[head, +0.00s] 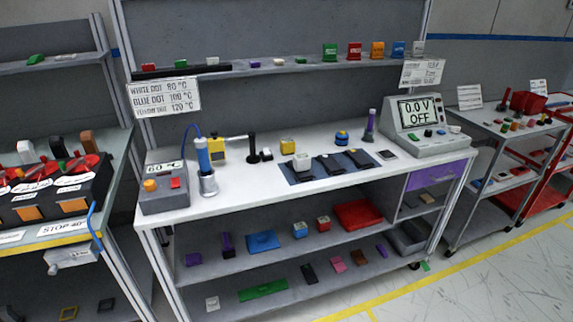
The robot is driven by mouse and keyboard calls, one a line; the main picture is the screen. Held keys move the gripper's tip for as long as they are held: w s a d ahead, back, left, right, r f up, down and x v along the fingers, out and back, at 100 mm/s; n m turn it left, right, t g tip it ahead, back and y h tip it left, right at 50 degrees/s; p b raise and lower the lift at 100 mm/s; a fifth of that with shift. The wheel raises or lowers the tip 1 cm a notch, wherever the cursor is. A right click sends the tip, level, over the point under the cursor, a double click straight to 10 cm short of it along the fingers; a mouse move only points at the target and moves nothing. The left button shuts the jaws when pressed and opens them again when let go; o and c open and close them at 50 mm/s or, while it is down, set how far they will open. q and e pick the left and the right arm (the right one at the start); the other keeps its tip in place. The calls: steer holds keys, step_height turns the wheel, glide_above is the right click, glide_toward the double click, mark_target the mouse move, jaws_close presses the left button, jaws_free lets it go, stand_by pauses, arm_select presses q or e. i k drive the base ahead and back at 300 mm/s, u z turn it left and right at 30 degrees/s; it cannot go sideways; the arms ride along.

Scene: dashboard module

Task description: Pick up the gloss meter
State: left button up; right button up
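No device in the head view carries a readable gloss meter label, so I cannot tell for sure which one it is. Small candidates stand on the white workbench (240,185): a yellow block (288,147) behind the dark mat, a blue and yellow device (342,138) to its right, and a larger yellow box (217,150) at the back left. A light grey block (301,163) sits on the mat's left part. Neither of my grippers shows in this view.
A soldering station (163,190) and a blue-handled tool in a metal holder (208,184) stand at the left. A power supply (425,127) reading 0.0 V OFF stands at the right. Dark flat pieces lie on the mat (300,178). The bench's front strip is mostly clear.

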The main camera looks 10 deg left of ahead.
mark_target(302, 162)
steer(key=u, duration=0.65)
steer(key=i, duration=0.9)
steer(key=u, duration=0.35)
